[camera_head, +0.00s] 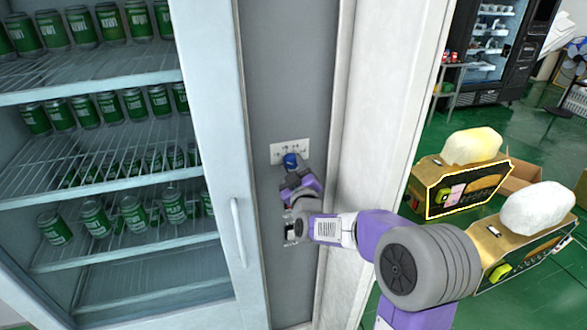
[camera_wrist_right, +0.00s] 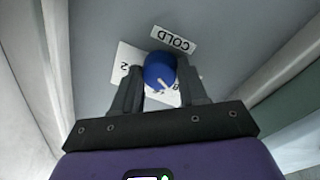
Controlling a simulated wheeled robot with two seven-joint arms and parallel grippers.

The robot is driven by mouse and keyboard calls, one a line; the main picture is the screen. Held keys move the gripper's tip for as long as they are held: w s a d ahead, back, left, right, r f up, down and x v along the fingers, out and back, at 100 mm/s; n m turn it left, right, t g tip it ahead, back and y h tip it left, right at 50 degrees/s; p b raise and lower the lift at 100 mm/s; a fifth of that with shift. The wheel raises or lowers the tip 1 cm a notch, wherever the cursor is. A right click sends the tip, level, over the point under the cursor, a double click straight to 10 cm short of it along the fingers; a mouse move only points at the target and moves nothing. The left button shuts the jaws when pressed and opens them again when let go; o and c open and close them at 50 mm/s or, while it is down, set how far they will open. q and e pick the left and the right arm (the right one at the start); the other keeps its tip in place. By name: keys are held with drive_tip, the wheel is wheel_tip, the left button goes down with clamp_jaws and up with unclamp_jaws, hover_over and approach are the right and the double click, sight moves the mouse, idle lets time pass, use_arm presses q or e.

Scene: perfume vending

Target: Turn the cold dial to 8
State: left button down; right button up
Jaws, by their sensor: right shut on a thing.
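The blue cold dial (camera_head: 290,160) sits on a white label plate (camera_head: 289,149) on the grey panel right of the fridge door. In the right wrist view the dial (camera_wrist_right: 160,70) shows a pale pointer line towards the lower right, below a tag reading COLD (camera_wrist_right: 173,39). A "2" shows on the plate at the left; other marks are partly hidden by the fingers. My right gripper (camera_wrist_right: 160,83) has one finger on each side of the dial and is shut on it. It also shows in the head view (camera_head: 292,172). My left gripper is not in view.
A glass-door fridge with green cans (camera_head: 92,217) and a white handle (camera_head: 238,232) stands at the left. A white wall edge (camera_head: 385,120) rises right of the panel. Yellow boxes with white tops (camera_head: 460,185) stand further right.

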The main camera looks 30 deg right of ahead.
drive_tip(key=o, duration=1.1)
drive_tip(key=shift+c, duration=0.2)
drive_tip(key=v, duration=0.7)
drive_tip(key=shift+s, duration=0.3)
drive_tip(key=shift+a, duration=0.1)
